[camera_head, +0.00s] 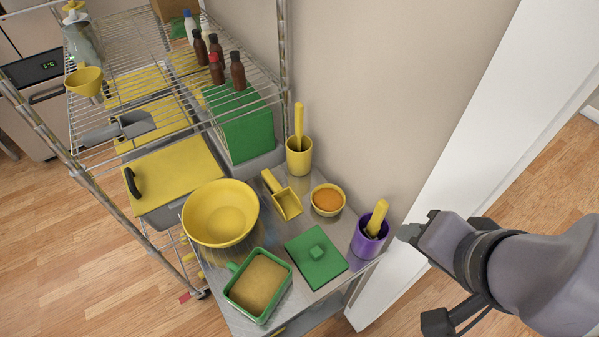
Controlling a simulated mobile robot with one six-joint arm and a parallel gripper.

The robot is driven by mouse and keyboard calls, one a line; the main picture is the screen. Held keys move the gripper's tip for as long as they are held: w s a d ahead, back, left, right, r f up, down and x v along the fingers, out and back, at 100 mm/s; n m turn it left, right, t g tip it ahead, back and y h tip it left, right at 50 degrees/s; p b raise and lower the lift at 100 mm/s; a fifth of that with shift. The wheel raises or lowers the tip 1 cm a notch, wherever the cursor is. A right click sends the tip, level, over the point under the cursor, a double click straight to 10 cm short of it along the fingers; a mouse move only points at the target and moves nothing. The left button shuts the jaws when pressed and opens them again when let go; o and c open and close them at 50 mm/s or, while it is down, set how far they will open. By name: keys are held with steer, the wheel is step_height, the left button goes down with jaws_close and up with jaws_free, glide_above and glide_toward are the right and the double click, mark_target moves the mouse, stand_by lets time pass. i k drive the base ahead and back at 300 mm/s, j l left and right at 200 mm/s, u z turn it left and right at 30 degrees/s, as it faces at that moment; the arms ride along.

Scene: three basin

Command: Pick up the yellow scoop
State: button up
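The yellow scoop (287,203) lies on the metal table (222,286) between the large yellow bowl and the small bowl of orange contents. Its handle points up and left, and its open pan faces the front right. My gripper (406,233) is at the right, beside the purple cup and well apart from the scoop. I see the gripper from the side, so whether its fingers are open or shut cannot be made out. Nothing shows held in it.
The purple cup (366,246) and yellow cup (299,164) each hold a yellow-handled thing. Around the scoop stand the yellow bowl (205,238), orange-filled bowl (341,207) and green lid (300,250). A green-rimmed container (232,291) is in front; a wire rack (283,40) stands behind left.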

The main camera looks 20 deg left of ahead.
mark_target(286, 200)
steer(key=u, duration=1.35)
